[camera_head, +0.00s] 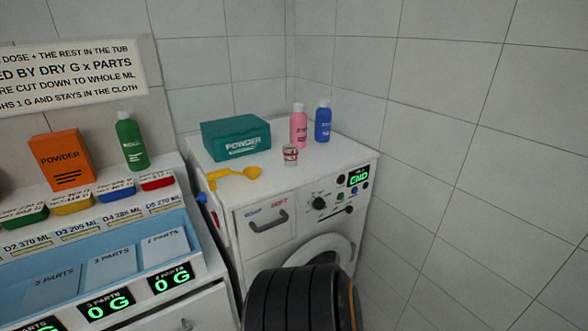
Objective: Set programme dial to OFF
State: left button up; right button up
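The white washing machine (262,192) stands right of centre. Its programme dial (319,203) is a dark round knob on the front panel, between the drawer handle and the display. The dial's pointer and markings are too small to read. A lit display (358,177) at the panel's upper right shows green text that looks like END. Small buttons or lights sit below and beside it. Neither of my grippers is in view, and nothing touches the dial.
A black ribbed shape, perhaps mine, covers part of the round door (322,247). On the machine's top are a teal powder box (236,137), a yellow scoop (236,174), a small cup (290,155), pink (298,127) and blue (322,123) bottles. A tiled wall stands at right.

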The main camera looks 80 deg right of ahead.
aim_at(318, 203)
jog(key=z, duration=0.45)
jog(key=l+z, duration=0.1)
jog(key=z, duration=1.25)
jog(key=l+z, duration=0.1)
jog(key=z, duration=0.35)
jog(key=i+z, duration=0.1)
jog(key=z, duration=0.8)
